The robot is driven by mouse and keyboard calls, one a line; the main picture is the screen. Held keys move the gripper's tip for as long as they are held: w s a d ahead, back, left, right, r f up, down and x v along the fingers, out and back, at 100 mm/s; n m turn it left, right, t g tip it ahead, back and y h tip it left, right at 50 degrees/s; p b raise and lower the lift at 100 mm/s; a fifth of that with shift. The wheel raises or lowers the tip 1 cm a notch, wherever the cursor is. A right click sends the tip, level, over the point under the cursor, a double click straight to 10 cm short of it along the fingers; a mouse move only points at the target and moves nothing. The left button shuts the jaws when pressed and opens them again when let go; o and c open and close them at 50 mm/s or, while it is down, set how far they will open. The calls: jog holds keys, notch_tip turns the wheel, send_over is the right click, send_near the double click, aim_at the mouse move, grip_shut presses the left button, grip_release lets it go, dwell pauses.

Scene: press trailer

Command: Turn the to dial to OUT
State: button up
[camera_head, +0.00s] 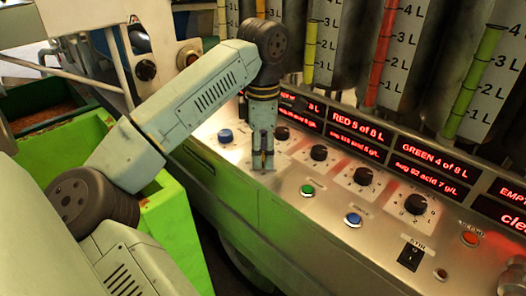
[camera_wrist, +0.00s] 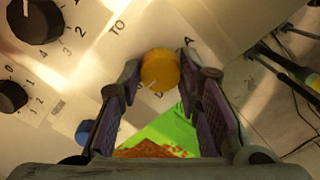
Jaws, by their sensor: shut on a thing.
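The TO dial (camera_wrist: 160,69) is a round yellow knob on the pale metal panel. In the wrist view, "TO" is printed up and left of it, an "A" up and right, and another letter below is partly hidden. I cannot read where its pointer stands. My gripper (camera_wrist: 162,76) has its two fingers on either side of the knob, shut on it. In the head view my gripper (camera_head: 263,160) points down at the panel, and it hides the yellow dial there.
Black dials (camera_head: 319,152) (camera_head: 363,176) (camera_head: 415,204) run along the panel to the right. A blue button (camera_head: 225,135) sits left of my gripper; a green button (camera_head: 307,189) and another blue button (camera_head: 353,219) sit to the right. Displays (camera_head: 358,141) and measuring tubes stand behind. A green bin (camera_head: 172,225) is at left.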

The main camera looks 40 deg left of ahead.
aim_at(263, 156)
dwell(0.3)
jog(key=o, duration=1.2)
jog(key=shift+r, duration=0.1)
notch_tip(263, 156, up, 7)
jog(key=shift+r, duration=0.2)
